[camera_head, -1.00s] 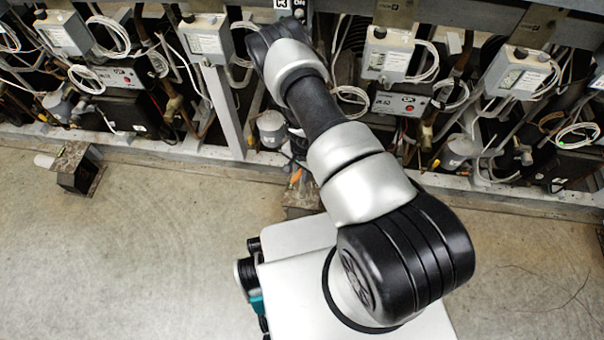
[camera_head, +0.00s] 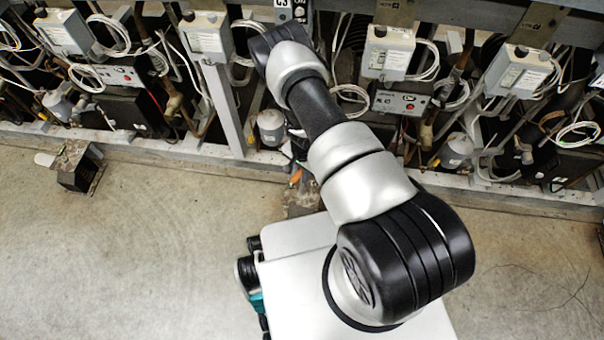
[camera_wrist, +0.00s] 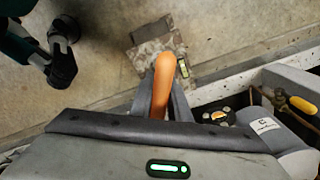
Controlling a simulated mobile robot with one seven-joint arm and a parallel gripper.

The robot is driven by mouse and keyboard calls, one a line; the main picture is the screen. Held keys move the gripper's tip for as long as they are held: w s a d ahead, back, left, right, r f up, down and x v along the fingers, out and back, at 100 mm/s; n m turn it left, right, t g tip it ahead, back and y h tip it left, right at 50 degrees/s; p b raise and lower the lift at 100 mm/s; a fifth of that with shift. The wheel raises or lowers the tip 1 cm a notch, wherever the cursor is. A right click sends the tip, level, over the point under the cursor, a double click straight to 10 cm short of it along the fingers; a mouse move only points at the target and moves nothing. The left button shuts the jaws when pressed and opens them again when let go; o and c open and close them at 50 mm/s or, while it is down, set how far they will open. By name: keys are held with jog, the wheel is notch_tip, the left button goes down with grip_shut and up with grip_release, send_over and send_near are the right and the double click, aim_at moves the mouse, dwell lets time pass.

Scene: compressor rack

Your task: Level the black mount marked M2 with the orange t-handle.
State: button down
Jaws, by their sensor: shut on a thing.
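The orange t-handle (camera_wrist: 165,72) stands between the two fingers of my gripper (camera_wrist: 162,86) in the wrist view, and the fingers are shut on it. Its lower part is hidden by the fingers. A small orange patch of the handle (camera_head: 296,176) shows in the head view beside my arm. A dark, worn mount (camera_wrist: 150,34) lies on the floor beyond the handle in the wrist view, with a small green-yellow level vial (camera_wrist: 183,69) near it. The mount (camera_head: 300,199) is partly covered by my arm and base in the head view. I cannot read any M2 mark.
The rack's pale bottom rail (camera_head: 190,148) runs across the head view, with pipes, cables and grey boxes (camera_head: 389,52) behind it. Another dark mount (camera_head: 77,167) stands on the floor at left. The concrete floor between it and my base is clear.

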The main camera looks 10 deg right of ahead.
jog(key=shift+f, duration=0.55)
jog(key=c, duration=2.3)
grip_release()
grip_shut()
jog(key=shift+n, duration=1.3)
jog(key=shift+n, duration=1.2)
